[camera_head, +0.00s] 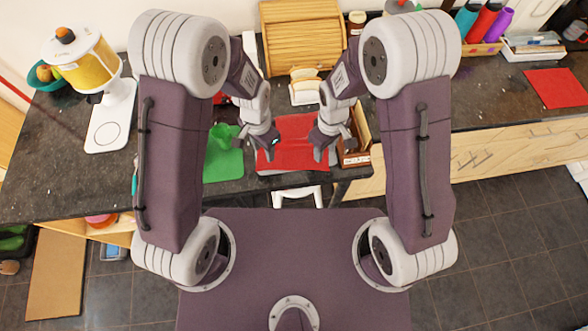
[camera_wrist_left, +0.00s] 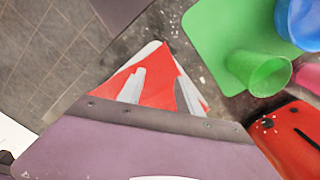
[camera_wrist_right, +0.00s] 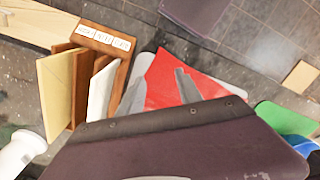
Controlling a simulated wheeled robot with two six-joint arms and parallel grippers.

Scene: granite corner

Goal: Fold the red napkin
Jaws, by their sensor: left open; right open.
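The red napkin (camera_head: 297,150) lies on a pale grey mat or board (camera_head: 292,171) near the counter's front edge, between my two grippers. It looks flat; its far part is partly hidden by my wrists. It also shows in the left wrist view (camera_wrist_left: 158,88) and in the right wrist view (camera_wrist_right: 165,85). My left gripper (camera_head: 268,150) is open over the napkin's left side, with its fingers (camera_wrist_left: 160,90) apart. My right gripper (camera_head: 323,150) is open over its right side, with its fingers (camera_wrist_right: 160,90) apart. I cannot tell whether the fingertips touch the cloth.
A green mat (camera_head: 224,166) with a green cup (camera_wrist_left: 262,72) lies left of the napkin. A wooden rack (camera_head: 356,150) with upright boards stands close on the right. A bread box (camera_head: 300,38) stands behind. Another red cloth (camera_head: 556,88) lies at far right.

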